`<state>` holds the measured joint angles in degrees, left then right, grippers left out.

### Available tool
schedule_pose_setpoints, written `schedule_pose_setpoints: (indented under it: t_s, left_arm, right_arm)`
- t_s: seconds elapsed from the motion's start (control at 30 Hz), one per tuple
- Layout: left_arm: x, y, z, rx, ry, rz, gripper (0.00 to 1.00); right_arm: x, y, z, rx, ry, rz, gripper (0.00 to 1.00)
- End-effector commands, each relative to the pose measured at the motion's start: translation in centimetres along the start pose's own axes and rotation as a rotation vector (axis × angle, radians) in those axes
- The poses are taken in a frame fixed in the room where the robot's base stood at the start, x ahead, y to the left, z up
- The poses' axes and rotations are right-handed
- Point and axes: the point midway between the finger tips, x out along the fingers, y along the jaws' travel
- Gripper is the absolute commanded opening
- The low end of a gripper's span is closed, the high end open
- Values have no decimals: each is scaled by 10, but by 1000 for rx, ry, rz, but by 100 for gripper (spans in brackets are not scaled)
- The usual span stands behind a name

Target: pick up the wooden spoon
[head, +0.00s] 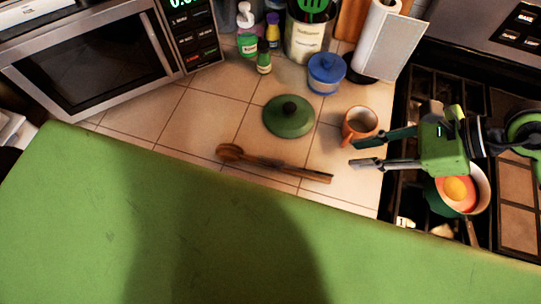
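The wooden spoon (275,164) lies on the tiled counter (205,120) in the head view. Its bowl end is at the left and its handle runs right and slightly toward me, parallel to the near green surface. My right gripper (354,154) comes in from the right. Its two fingers are apart, point left, and have nothing between them. The fingertips are a short way right of the handle end in the picture, apart from it. Their height above the counter is hard to tell. My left gripper is out of the picture.
An orange mug (359,124) is just behind my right gripper. A green lid (288,118) lies behind the spoon. A blue pot (326,76), bottles and a microwave (95,62) stand farther back. The stove (410,205) with a pan is at right. Counter left of the spoon is clear.

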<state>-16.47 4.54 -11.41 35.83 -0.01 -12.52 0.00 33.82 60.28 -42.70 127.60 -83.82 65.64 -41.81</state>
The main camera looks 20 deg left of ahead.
Motion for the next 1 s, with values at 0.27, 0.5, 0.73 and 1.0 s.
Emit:
schedule_pose_setpoints:
  t_s: [0.27, 0.5, 0.73, 1.0]
  left_arm:
    - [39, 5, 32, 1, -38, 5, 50]
    - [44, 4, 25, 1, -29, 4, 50]
    - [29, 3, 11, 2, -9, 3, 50]
    - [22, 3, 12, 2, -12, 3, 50]
  right_arm:
    - [29, 0, -28, 0, -1, 0, 23]
    - [46, 0, -33, 2, -3, 2, 23]
    - [90, 1, -31, 1, -5, 4, 23]
    - [120, 1, -33, 1, -1, 1, 23]
